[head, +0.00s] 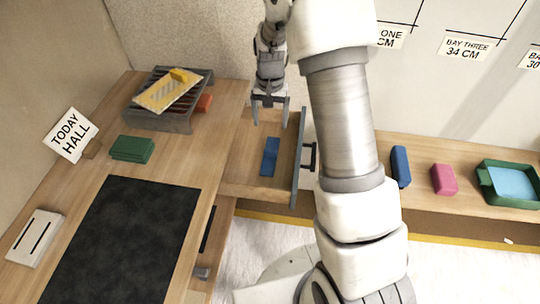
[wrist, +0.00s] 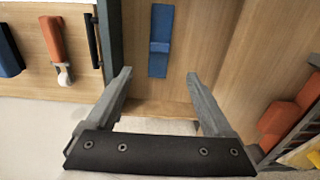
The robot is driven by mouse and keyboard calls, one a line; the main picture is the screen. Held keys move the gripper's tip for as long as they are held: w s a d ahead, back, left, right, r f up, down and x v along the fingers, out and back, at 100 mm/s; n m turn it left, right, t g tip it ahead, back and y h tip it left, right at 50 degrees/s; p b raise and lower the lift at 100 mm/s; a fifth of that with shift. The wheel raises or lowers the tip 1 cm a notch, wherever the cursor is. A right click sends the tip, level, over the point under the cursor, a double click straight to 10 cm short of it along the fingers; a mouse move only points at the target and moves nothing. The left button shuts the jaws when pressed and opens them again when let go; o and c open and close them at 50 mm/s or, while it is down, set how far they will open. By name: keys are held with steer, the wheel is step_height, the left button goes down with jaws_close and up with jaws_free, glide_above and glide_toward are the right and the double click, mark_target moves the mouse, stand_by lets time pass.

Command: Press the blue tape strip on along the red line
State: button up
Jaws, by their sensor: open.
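A blue strip (head: 270,157) lies flat inside an open wooden drawer (head: 239,187). It also shows in the wrist view (wrist: 160,40), with a slightly raised band across it. My gripper (head: 270,114) is above the drawer, toward its back in the head view. Its two fingers are apart and empty, and the fingertips (wrist: 159,75) appear on either side of the strip's line without touching it. No red line shows in either view. My arm hides part of the wall and shelf.
The drawer's grey front (head: 298,165) stands up beside the strip. A slatted rack (head: 158,122) with a yellow piece (head: 165,93), a green stack (head: 132,149) and a dark mat (head: 120,240) occupy the left counter. Blue (head: 400,167) and pink (head: 443,179) blocks and a green tray (head: 490,190) stand right.

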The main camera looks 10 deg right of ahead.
steer(key=b, duration=0.1)
glide_above(270, 150)
steer(key=f, duration=0.6)
steer(key=shift+w+d+f, duration=0.1)
steer(key=shift+w+f, duration=0.1)
steer(key=shift+f, duration=0.2)
steer(key=shift+s+f+b, duration=0.2)
steer(key=shift+f+b, duration=0.65)
steer(key=shift+f, duration=1.8)
jaws_close()
steer(key=shift+r, duration=0.1)
step_height(270, 150, up, 4)
steer(key=shift+r+p, duration=0.15)
steer(key=shift+p, duration=0.55)
steer(key=s+d+r+p, duration=0.1)
steer(key=d+r, duration=0.5)
steer(key=d, duration=0.5)
steer(key=shift+s+d+r+p, duration=0.25)
steer(key=shift+s+r+p, duration=0.1)
